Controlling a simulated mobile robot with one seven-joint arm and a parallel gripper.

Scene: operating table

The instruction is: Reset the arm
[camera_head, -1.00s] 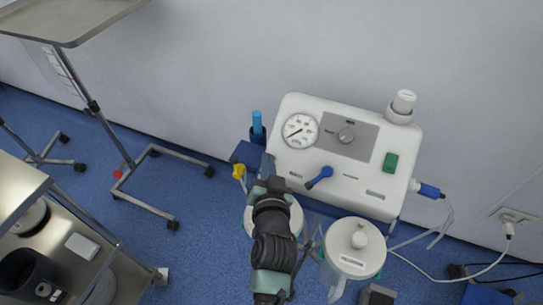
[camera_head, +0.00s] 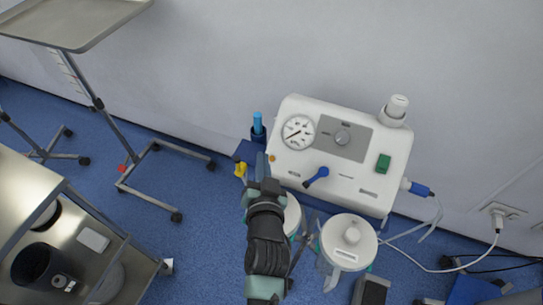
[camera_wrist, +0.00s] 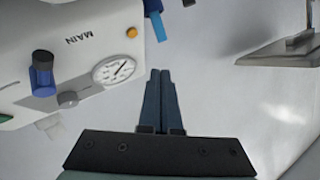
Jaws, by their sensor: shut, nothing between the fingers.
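My arm reaches up from the bottom middle of the head view. My gripper (camera_head: 262,165) is at its upper end, beside the left edge of the white suction machine (camera_head: 345,196). In the wrist view my gripper (camera_wrist: 160,72) shows two dark fingers lying together, with nothing between them. The machine (camera_wrist: 90,30) shows at the left of the wrist view, with its round gauge (camera_wrist: 114,70) left of the fingertips. A gap to the machine's panel shows there. The gauge (camera_head: 299,132), the blue lever (camera_head: 316,176) and the green switch (camera_head: 383,163) are on the panel.
Two lidded canisters stand below the machine; the right one (camera_head: 348,242) shows clearly, the left (camera_head: 292,214) is partly behind my arm. A steel tray stand (camera_head: 128,22) is at upper left, a steel trolley (camera_head: 30,190) at lower left. A cable runs to the wall socket (camera_head: 497,210).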

